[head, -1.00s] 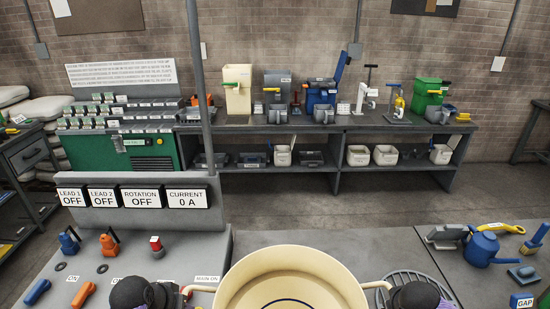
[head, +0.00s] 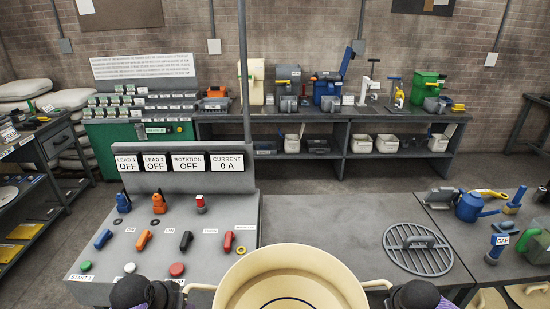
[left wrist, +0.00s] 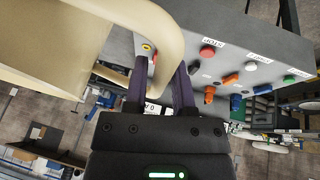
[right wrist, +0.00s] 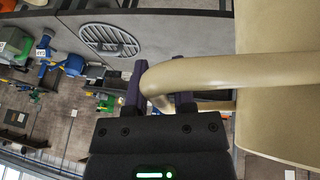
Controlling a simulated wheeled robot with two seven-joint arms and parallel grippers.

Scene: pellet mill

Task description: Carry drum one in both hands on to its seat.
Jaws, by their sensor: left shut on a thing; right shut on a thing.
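A cream drum (head: 290,256), open at the top, is at the bottom centre of the head view. A loop handle sticks out on each side of it. My left gripper (head: 160,292) is shut on the left handle, which also shows between its fingers (left wrist: 160,85) in the left wrist view. My right gripper (head: 400,292) is shut on the right handle, seen between its fingers (right wrist: 160,95) in the right wrist view. The drum's lower part is cut off by the frame. No seat is marked by name in view.
A control console (head: 180,225) with switches and buttons stands ahead on the left. A grey bench top (head: 330,220) beside it carries a round grille (head: 417,248). A table (head: 480,235) with a blue can (head: 468,207) is on the right. Open floor lies behind the console, before the back bench (head: 330,117).

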